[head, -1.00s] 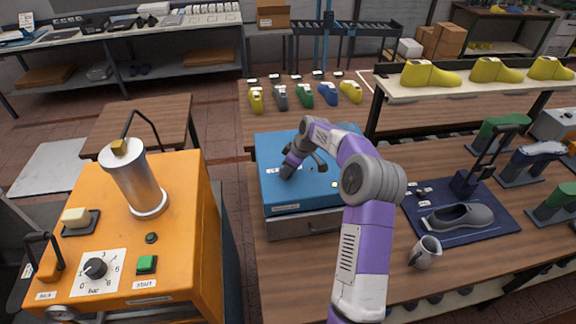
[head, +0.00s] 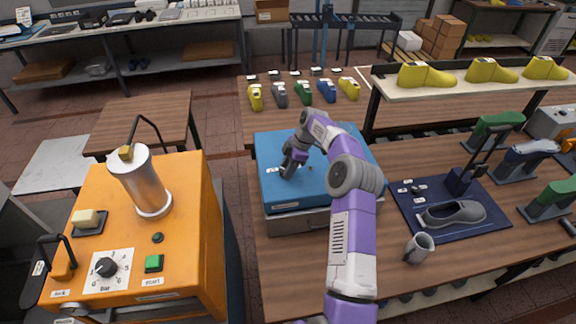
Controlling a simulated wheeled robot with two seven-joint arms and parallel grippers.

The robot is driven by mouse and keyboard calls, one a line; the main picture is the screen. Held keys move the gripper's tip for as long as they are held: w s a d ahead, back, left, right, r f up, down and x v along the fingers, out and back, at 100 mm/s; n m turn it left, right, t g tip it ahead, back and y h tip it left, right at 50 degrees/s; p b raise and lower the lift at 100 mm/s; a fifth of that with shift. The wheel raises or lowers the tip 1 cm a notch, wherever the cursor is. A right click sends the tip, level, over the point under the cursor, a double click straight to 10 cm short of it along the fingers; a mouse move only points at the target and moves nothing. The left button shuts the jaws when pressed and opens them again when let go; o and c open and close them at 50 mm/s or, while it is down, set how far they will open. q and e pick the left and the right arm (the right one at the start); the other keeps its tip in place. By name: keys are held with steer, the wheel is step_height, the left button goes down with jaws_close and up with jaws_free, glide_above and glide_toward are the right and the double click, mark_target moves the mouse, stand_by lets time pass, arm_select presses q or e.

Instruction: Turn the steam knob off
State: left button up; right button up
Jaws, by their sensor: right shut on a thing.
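A blue-topped steam box (head: 345,160) with a grey lower body stands on the wooden bench in the middle, with small white labels and small dots on its lid. My right gripper (head: 287,171) points down at the left part of this lid, beside a white label. It is shut on the steam knob, which the fingers almost wholly hide, so I cannot read its setting. The orange machine (head: 190,250) at the left has another black knob (head: 106,267) on a bar dial. My left gripper is not in view.
A green start button (head: 154,263) and a metal cylinder (head: 146,185) are on the orange machine. Right of my arm are a mug (head: 418,248) and a dark blue mat (head: 488,232) with a grey shoe. Coloured lasts stand behind the box.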

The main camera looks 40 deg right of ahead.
stand_by(0.4)
steer(key=o, duration=1.1)
steer(key=shift+c, duration=0.2)
steer(key=v, duration=0.7)
steer(key=shift+r, duration=0.3)
steer(key=shift+d+f, duration=0.1)
